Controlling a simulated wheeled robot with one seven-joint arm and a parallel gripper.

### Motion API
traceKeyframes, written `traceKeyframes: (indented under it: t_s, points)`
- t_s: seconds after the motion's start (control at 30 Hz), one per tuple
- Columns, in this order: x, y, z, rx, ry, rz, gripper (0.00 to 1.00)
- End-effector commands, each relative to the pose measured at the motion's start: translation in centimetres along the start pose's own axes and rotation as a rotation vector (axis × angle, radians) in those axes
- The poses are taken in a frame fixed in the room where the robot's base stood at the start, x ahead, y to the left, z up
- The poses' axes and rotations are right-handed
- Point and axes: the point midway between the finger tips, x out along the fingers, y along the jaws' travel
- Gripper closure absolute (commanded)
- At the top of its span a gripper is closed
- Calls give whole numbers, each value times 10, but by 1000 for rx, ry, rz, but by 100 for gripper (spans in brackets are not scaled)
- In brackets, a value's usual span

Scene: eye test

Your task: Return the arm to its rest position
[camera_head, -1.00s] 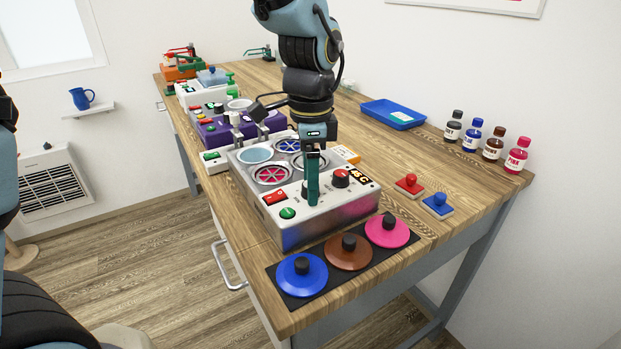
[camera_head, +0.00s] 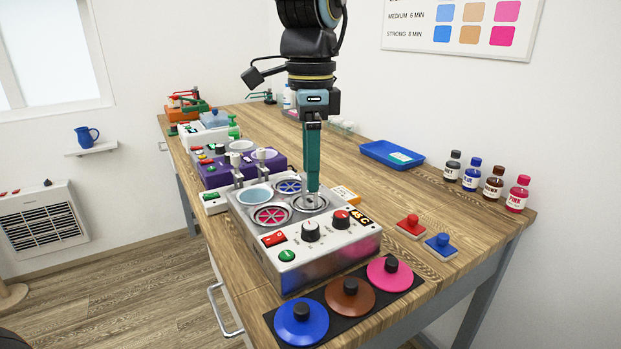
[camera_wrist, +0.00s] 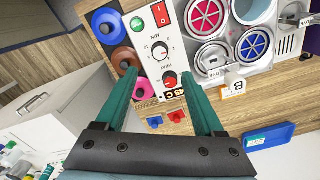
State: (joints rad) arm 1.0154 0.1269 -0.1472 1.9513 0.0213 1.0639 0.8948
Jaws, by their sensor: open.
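My gripper (camera_head: 312,190) hangs pointing down over the steel dye machine (camera_head: 330,250), with its teal fingers seen edge-on in the head view. In the wrist view my gripper (camera_wrist: 160,85) has its two fingers spread wide and nothing held between them. Beyond them the machine's panel shows a red switch and two knobs (camera_wrist: 160,50).
Blue, brown and pink lids (camera_head: 351,297) lie on a black mat in front of the machine. Red and blue stamps (camera_head: 441,246), a blue tray (camera_head: 391,154) and several bottles (camera_head: 493,184) stand to the right. A purple machine (camera_head: 235,165) sits behind.

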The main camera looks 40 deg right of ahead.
Motion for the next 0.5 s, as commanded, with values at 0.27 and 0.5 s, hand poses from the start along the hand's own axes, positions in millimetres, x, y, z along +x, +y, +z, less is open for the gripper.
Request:
traceKeyframes:
  t_s: [0.27, 0.5]
  points:
    - [0, 0, 0, 0, 0, 0, 30]
    - [1, -1, 3, -14, 0, 0, 30]
